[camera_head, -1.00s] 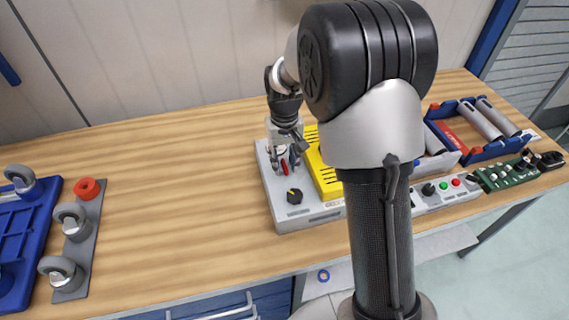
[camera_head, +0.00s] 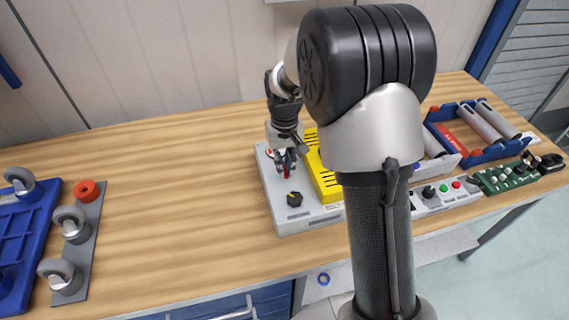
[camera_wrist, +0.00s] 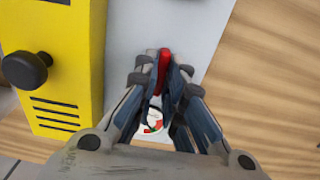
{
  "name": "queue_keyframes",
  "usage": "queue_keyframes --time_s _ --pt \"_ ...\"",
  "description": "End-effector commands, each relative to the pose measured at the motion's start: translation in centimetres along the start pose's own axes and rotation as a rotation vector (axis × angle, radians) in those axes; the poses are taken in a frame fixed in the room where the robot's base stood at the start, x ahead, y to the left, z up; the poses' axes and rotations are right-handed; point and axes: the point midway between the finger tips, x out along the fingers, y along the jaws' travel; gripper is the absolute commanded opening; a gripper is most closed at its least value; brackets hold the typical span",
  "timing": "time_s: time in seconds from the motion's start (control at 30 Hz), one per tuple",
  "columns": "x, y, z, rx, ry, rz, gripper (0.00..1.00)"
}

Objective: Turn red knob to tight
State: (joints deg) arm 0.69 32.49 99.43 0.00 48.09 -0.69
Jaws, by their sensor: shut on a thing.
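The red knob (camera_wrist: 163,66) shows in the wrist view between the fingertips of my gripper (camera_wrist: 160,78), which is shut on it. A round dial marking in white, red and green (camera_wrist: 153,122) lies on the panel, partly hidden by the fingers. In the head view my gripper (camera_head: 287,168) points down at the grey panel box (camera_head: 300,218), with a bit of red at its fingertips. The knob's exact pointer angle against the marking cannot be told.
A black knob (camera_head: 294,199) sits on the box's front part. A yellow slotted block (camera_head: 321,178) with a black knob (camera_wrist: 27,70) is beside my gripper. A control box with buttons (camera_head: 444,188) and a blue tray (camera_head: 485,153) stand to the right. The table's left middle is clear.

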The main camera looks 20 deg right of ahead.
Motion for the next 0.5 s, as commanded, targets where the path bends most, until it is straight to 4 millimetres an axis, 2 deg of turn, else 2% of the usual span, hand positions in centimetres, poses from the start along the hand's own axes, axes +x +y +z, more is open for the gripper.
queue_keyframes --time_s 0.27,0.5 --pt "-0.10 0.00 0.02 0.039 -0.001 0.000 0.00" --pt "-0.21 0.00 0.03 0.176 -0.001 0.000 0.00"
